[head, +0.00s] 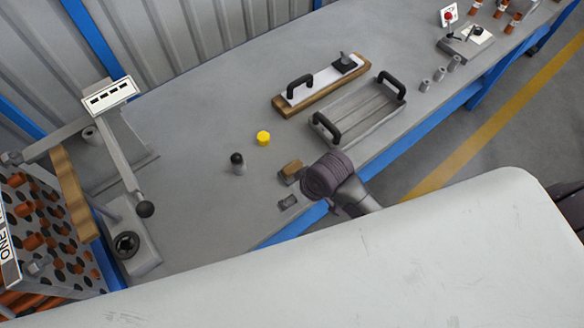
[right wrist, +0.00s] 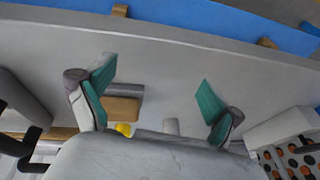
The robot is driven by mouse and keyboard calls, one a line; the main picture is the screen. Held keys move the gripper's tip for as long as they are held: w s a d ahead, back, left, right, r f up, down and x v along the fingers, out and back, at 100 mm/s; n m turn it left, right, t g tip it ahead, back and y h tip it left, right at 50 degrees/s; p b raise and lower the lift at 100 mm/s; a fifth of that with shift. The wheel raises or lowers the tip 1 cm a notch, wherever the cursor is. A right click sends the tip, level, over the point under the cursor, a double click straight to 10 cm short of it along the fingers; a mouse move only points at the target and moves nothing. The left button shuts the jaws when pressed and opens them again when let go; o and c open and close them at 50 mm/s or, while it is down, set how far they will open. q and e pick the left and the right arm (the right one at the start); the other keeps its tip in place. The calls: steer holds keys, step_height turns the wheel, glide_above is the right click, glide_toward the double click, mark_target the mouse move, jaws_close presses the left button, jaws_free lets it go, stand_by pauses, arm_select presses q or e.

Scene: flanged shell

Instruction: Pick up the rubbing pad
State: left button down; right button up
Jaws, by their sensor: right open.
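A small block with a brown wooden top and a grey part, which I take for the rubbing pad (head: 291,169), lies on the bench near its front edge. It also shows in the right wrist view as a tan block (right wrist: 121,109) with a grey strip. My right gripper (right wrist: 155,82) is open and empty, its green-faced fingers spread wide. The block shows between the fingers, closer to the left one and partly hidden by the gripper's body. In the head view my right wrist hides most of this gripper. My left gripper is out of view.
A grey tray with black handles (head: 362,113) and a wooden board with a white top (head: 318,90) stand to the right. A yellow cap (head: 263,138) and a black-topped grey cylinder (head: 237,163) stand behind the block.

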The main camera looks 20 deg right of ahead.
step_height(320, 180, up, 7)
steer(key=n+g+p, duration=0.1)
glide_above(293, 166)
steer(key=s+a, duration=0.3)
steer(key=a, duration=0.1)
steer(key=w+d+r+g+h, duration=0.2)
steer(key=w+d+r+h, duration=0.15)
steer(key=r, duration=0.25)
steer(key=shift+y, duration=0.45)
steer(key=f, duration=0.2)
steer(key=f+p, duration=0.1)
steer(key=f, duration=0.5)
steer(key=shift+s, duration=0.25)
step_height(293, 166, down, 5)
steer(key=shift+s+d+r+p, duration=0.1)
steer(key=shift+d+r+p, duration=0.1)
steer(key=shift+p, duration=0.5)
steer(key=shift+f, duration=0.45)
steer(key=c, duration=1.3)
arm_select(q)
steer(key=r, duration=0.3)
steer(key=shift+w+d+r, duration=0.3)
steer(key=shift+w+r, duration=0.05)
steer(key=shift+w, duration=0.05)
arm_select(e)
steer(key=shift+o, duration=0.2)
steer(key=shift+r, duration=0.1)
